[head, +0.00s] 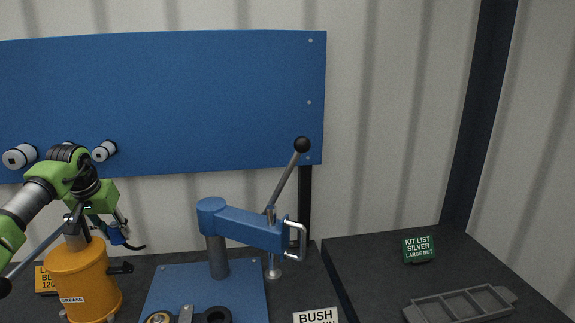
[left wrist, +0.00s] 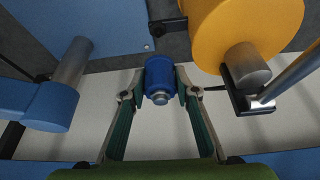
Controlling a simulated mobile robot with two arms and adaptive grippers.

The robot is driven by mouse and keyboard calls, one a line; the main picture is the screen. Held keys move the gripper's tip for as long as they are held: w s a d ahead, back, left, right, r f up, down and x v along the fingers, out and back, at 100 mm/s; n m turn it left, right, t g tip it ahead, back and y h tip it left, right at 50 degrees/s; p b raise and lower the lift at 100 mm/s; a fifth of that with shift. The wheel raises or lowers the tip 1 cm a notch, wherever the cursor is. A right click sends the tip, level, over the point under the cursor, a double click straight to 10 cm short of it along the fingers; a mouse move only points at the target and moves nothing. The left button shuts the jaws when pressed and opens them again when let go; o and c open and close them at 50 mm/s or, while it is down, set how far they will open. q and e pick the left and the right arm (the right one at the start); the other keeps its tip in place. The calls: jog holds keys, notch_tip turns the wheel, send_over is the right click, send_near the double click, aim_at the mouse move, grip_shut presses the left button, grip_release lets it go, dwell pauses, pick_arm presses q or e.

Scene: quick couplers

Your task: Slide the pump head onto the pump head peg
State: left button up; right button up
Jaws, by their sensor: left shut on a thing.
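My left gripper (head: 120,228) is shut on a blue cylindrical piece (head: 116,236), which I take as the pump head. In the left wrist view this blue piece (left wrist: 159,76) sits between both fingertips, with a grey metal tip facing the camera. The gripper is above and right of the orange grease drum (head: 82,275). A black stub (head: 121,268) sticks out of the drum's right side below the held piece, apart from it. It may be the peg; it also shows in the left wrist view (left wrist: 170,26). My right gripper is not in view.
A blue press (head: 240,222) with a long black-knobbed lever stands right of the drum on a blue plate (head: 168,280). Black-and-white cylinders (head: 104,150) stick out of the blue wall board. A grey divided tray (head: 460,304) and green sign (head: 418,249) are at right.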

pick_arm(q)
jog(key=b, duration=0.2)
send_over(125, 263)
jog(key=shift+f, duration=2.95)
jog(key=shift+f, duration=1.45)
jog(key=o, duration=1)
jog(key=shift+r, duration=0.25)
jog(key=v, duration=1.1)
jog(key=shift+r, duration=0.25)
jog(key=shift+d, duration=0.15)
